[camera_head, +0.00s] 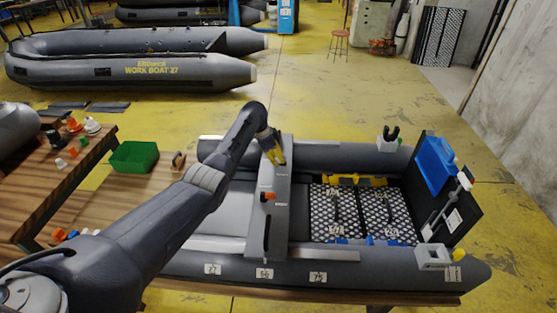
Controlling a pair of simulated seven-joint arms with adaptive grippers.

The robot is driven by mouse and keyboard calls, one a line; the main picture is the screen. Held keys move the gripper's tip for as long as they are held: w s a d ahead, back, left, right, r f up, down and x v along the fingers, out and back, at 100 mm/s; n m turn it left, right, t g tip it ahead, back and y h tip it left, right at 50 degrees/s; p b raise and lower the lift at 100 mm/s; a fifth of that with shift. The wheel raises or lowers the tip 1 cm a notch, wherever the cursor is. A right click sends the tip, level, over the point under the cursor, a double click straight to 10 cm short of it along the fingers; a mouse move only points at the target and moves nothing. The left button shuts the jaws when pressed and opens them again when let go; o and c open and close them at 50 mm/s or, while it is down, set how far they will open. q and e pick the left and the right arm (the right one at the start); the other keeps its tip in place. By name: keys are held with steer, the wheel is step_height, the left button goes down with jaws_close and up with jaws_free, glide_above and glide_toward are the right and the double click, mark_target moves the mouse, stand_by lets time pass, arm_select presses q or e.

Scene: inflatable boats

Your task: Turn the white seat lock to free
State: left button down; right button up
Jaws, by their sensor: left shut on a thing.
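The grey seat board (281,187) lies across the inflatable boat (335,273). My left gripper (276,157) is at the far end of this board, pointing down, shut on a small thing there. The fingers cover most of that thing, so the white seat lock and the way it is turned cannot be made out. An orange knob (267,196) sits uncovered on the board, nearer to me. A dark slot shows near the board's close end. My right gripper is not in view.
Patterned floor panels (386,213), a yellow bar (354,180) and a blue part (435,163) are in the boat's right half.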

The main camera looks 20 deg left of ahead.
arm_select(q)
steer(key=shift+m+g, duration=0.3)
steer(key=shift+m, duration=0.3)
steer(key=shift+w+f+m+g, duration=0.15)
steer(key=shift+m+g, duration=0.15)
steer(key=shift+m, duration=0.6)
steer(key=c, duration=1.4)
jaws_free()
steer(key=shift+o, duration=0.2)
steer(key=shift+w+a+r, duration=0.1)
steer(key=shift+r, duration=0.1)
steer(key=shift+a+r, duration=0.25)
steer(key=shift+r, duration=0.45)
steer(key=v, duration=1)
steer(key=shift+a, duration=0.25)
